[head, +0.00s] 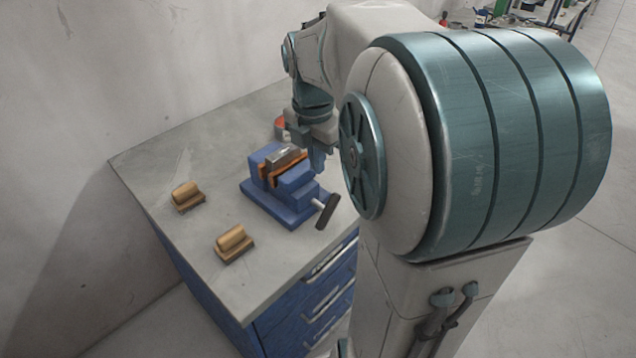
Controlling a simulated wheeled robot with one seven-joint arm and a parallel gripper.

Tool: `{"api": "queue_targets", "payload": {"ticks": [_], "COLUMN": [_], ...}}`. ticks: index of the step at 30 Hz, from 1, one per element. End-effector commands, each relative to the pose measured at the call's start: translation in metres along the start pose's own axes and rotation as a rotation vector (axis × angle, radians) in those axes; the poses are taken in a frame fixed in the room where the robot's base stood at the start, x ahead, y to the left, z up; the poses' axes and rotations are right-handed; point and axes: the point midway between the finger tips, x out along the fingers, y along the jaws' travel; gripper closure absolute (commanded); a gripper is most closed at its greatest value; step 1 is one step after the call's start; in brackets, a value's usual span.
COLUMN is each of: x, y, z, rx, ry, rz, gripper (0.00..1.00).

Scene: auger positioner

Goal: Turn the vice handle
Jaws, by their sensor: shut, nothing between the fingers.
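A blue vice (290,203) stands on the grey bench top near its right side. A silver metal block (286,157) sits at the top of the vice between orange-brown jaw faces. The vice handle (327,211) is a dark bar on a short light shaft at the vice's front right end, tilted and close to the bench's front edge. My gripper (317,168) points down just behind and above the handle end of the vice, apart from the handle. It is shut and empty. My arm hides part of the bench to the right.
Two tan wooden pieces (186,196) (233,243) lie on the bench top (150,160) left of and in front of the vice. An orange-red round object (279,124) is partly hidden behind my gripper. Blue drawers (310,300) are below. A wall stands left and behind.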

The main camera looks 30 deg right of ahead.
Motion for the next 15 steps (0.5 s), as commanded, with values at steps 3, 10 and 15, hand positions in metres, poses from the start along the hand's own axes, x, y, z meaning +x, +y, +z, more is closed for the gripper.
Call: {"api": "queue_targets", "payload": {"ticks": [3, 10, 15], "x": [0.015, 0.064, 0.100], "y": [-0.001, -0.001, -0.001], "z": [0.000, -0.001, -0.001], "rx": [-0.002, -0.001, 0.000], "ry": [0.003, 0.004, 0.004], "rz": [-0.004, -0.006, -0.004], "gripper": [1.00, 1.00, 1.00]}}
